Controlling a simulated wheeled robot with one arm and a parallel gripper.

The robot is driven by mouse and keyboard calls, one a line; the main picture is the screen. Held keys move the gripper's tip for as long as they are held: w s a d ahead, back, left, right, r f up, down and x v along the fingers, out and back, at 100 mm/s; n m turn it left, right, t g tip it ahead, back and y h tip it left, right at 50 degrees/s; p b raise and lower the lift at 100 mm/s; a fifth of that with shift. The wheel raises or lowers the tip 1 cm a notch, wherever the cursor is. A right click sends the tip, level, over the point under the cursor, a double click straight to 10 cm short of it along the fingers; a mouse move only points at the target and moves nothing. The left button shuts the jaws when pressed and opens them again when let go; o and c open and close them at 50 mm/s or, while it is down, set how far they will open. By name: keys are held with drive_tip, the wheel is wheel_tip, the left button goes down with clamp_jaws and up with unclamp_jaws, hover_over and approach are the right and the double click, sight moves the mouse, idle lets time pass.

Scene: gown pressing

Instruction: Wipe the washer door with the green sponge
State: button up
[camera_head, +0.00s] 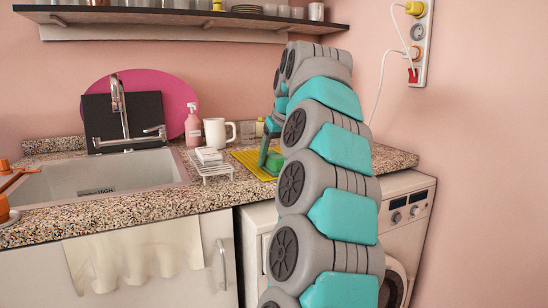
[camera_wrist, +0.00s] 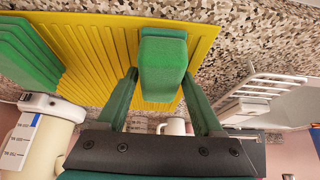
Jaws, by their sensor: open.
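The green sponge (camera_wrist: 163,62) rests on the yellow ridged mat (camera_wrist: 205,30). In the head view the sponge (camera_head: 274,161) shows small on the mat, beside my arm. My gripper (camera_wrist: 160,75) is open, its two green fingers at either side of the sponge's near end, with gaps visible; whether they reach down around it I cannot tell. In the head view my gripper (camera_head: 265,150) is low over the mat, partly hidden by my arm. The white washer (camera_head: 411,211) stands under the counter at the right. Its round door (camera_head: 396,287) is mostly hidden behind my arm.
A ridged green object (camera_wrist: 24,50) lies at the mat's left edge in the wrist view. A white mug (camera_head: 216,133), pink spray bottle (camera_head: 193,127) and white wire rack (camera_head: 210,168) stand close by on the speckled counter (camera_head: 130,205). The sink (camera_head: 105,175) is left.

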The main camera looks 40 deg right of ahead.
drive_tip(key=shift+r, duration=0.15)
drive_tip(key=shift+r, duration=0.5)
clamp_jaws()
idle(0.4)
drive_tip(key=shift+f, duration=0.1)
idle(0.4)
